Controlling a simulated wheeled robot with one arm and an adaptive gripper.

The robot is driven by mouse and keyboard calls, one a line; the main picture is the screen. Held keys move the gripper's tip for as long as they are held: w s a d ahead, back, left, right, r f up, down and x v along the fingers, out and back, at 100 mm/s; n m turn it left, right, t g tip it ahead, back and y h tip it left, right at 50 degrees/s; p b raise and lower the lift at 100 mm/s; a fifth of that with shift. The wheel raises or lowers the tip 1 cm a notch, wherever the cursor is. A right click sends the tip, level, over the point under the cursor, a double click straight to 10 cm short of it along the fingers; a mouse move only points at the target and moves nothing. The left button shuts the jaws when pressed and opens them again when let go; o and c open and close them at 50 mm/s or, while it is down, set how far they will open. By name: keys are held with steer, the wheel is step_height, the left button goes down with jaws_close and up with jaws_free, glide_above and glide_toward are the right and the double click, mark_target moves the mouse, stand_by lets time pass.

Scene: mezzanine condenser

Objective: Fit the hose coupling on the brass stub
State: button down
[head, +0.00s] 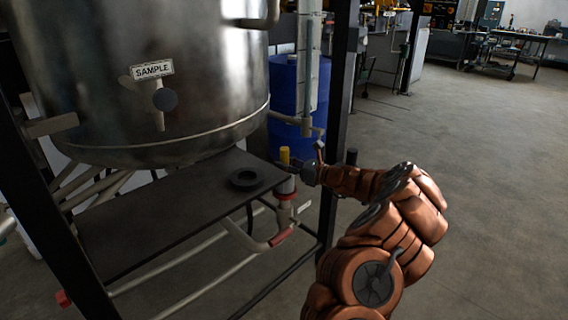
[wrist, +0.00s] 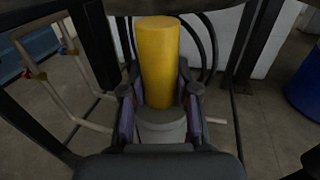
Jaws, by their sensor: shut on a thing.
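The hose coupling, a yellow upright cylinder (head: 284,156), is in my gripper (head: 290,166) just beyond the right end of the dark shelf. In the wrist view the yellow cylinder (wrist: 158,65) stands between my two fingers, which are shut on it. A wider pale grey collar (wrist: 163,125) shows directly below it; I cannot tell whether it belongs to the coupling or the pipe. In the head view a pale and red pipe fitting (head: 286,189) lies right under my gripper. No brass surface of the stub shows clearly; it seems hidden. I cannot tell whether the coupling touches it.
A black ring (head: 244,179) lies on the dark shelf (head: 160,212). A steel tank (head: 140,75) marked SAMPLE hangs above it. A blue barrel (head: 284,85) stands behind. Pipes run below; the floor at right is clear.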

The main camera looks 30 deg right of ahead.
steer(key=c, duration=0.8)
jaws_free()
steer(key=shift+o, duration=0.2)
steer(key=v, duration=1.2)
steer(key=shift+f, duration=0.1)
